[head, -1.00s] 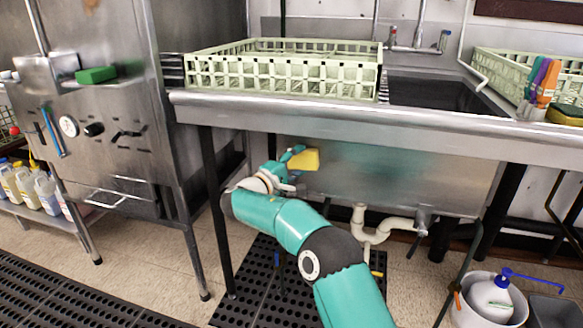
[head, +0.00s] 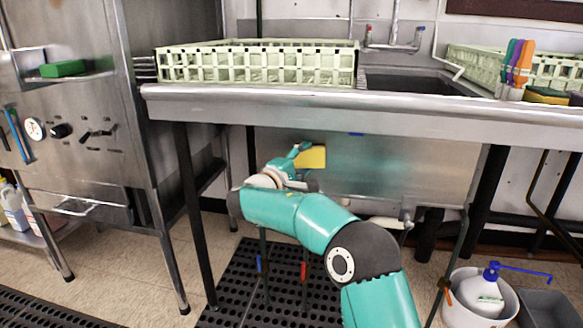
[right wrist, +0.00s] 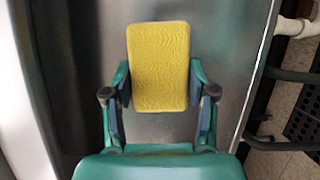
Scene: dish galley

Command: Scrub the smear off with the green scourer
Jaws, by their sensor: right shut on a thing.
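My right gripper (head: 302,165) is shut on a yellow sponge (head: 312,157) in front of the steel sink's underside. The right wrist view shows the sponge's broad yellow face (right wrist: 158,65) between the two fingers of the gripper (right wrist: 160,98). I cannot tell whether the sponge touches the steel. A green scourer block (head: 63,68) lies on a ledge of the steel machine at the left, far from the gripper. I cannot make out a smear in the current views. My left gripper is out of view.
The sink counter (head: 300,103) overhangs my right arm. A pale green rack (head: 255,68) stands on it. At the right are upright coloured handles (head: 517,62) and a yellow-and-green sponge (head: 546,95). A bucket with a white bottle (head: 487,295) stands on the floor.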

